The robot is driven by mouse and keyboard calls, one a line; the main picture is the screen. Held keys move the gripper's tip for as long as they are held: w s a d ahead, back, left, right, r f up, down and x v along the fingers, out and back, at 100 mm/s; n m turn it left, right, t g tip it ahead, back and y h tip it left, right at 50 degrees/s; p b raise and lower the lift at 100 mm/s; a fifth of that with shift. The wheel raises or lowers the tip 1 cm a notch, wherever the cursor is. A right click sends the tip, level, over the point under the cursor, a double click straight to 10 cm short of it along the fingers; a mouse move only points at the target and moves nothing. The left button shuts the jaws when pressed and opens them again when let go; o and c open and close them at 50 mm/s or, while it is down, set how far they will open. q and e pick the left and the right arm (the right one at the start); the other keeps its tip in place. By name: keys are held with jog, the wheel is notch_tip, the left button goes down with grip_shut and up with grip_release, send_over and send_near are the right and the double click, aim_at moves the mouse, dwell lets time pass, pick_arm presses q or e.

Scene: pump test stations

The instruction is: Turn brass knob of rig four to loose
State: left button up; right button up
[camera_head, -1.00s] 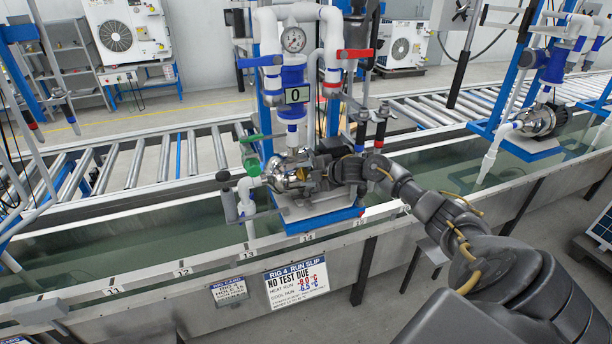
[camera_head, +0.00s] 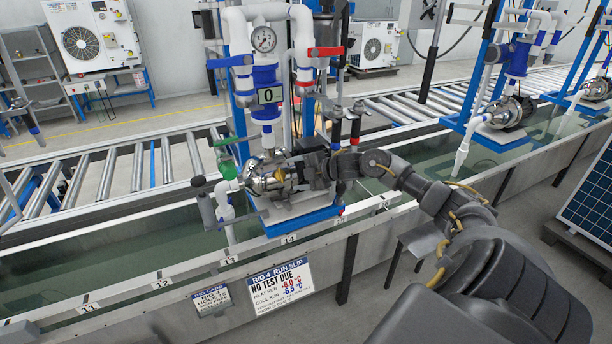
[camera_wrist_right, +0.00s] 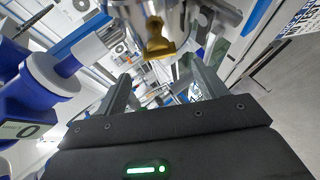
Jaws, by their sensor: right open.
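The brass knob (camera_wrist_right: 157,40) shows in the right wrist view, on the underside of a shiny metal pump body (camera_wrist_right: 183,10). It lies between the lines of my right gripper's two fingers (camera_wrist_right: 158,72), with no clear contact. That gripper is open and empty. In the head view, my right gripper (camera_head: 296,172) is close beside the steel pump (camera_head: 262,180) of rig four, coming from the right. The knob is mostly hidden there by the gripper and pump parts. My left gripper is out of view.
A rig 4 run slip (camera_head: 281,287) reading "NO TEST DUE" hangs on the trough front beside a smaller card (camera_head: 212,299). A blue-and-white pipe is close to the gripper.

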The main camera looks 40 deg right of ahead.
jog(key=shift+b+v, duration=0.4)
jog(key=shift+v, duration=1.95)
jog(key=s+d+f+m+g+h, duration=0.1)
jog(key=s+f+m, duration=0.15)
jog(key=f, duration=0.95)
jog(key=s+d+f+m+h, duration=0.15)
jog(key=f+m, duration=0.25)
jog(key=f, duration=0.8)
jog(key=s+a+f+m+g+h, duration=0.1)
jog(key=s+a+f+m+g, duration=0.1)
jog(key=s+f, duration=0.5)
jog(key=s+a+f+m+g, duration=0.1)
jog(key=s+a+f+m, duration=0.2)
jog(key=f, duration=0.7)
jog(key=s+a+f+m+g, duration=0.1)
jog(key=s+a+f+g, duration=0.1)
jog(key=s+a+f, duration=0.55)
jog(key=s+a+f+m+g, duration=0.15)
jog(key=s+a+f, duration=0.25)
jog(key=s+f, duration=0.65)
jog(key=s+a+f+g, duration=0.2)
jog(key=s+a, duration=0.4)
jog(key=s, duration=0.3)
jog(key=s+a+f+m+g, duration=0.1)
jog(key=s+a+f+g, duration=0.1)
jog(key=s+a, duration=0.5)
jog(key=s, duration=0.3)
jog(key=shift+f, duration=0.1)
